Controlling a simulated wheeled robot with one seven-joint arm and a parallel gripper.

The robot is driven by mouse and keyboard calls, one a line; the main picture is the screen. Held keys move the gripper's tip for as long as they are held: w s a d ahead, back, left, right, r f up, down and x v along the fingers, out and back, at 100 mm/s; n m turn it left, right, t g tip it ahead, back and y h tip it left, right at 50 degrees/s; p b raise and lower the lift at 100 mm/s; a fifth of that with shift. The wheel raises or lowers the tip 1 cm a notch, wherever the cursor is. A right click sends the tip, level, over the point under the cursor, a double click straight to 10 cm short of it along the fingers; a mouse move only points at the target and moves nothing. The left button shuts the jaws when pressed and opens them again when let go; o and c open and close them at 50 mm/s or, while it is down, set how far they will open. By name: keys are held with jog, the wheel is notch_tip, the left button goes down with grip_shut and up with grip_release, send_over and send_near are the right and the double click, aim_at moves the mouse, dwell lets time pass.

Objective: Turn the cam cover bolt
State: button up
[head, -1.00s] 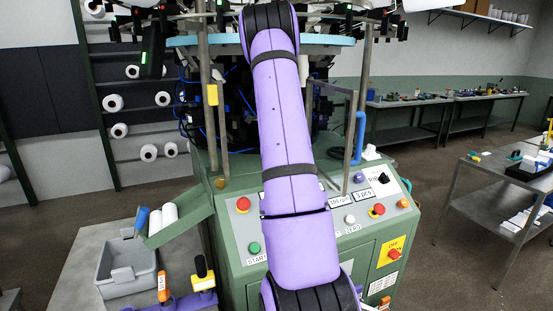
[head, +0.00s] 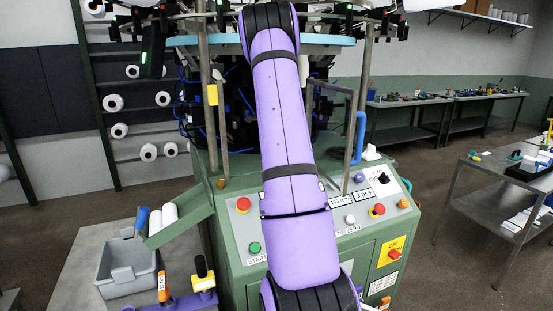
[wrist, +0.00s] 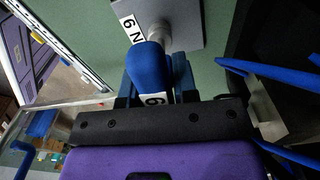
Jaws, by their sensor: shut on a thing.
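In the wrist view my gripper (wrist: 160,82) is shut on a blue handle (wrist: 150,62) that carries a small white tag with a 6. The handle lies between the dark blue fingers. A grey shaft or collar (wrist: 158,30) shows just beyond the handle, in front of a grey plate (wrist: 185,15) with a white label (wrist: 130,27) reading "6 N". I cannot tell whether the shaft touches the plate. The cam cover bolt cannot be made out. In the head view my own purple arm hides the gripper and the part of the machine behind it.
The green knitting machine's control panel (head: 347,222) has several buttons. Blue rods or tubes (wrist: 265,70) lie close on the right in the wrist view. A grey bin (head: 128,270) stands lower left; a tool bench (head: 515,175) stands right. Open floor lies between machine and bench.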

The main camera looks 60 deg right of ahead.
jog(key=shift+r, duration=2.35)
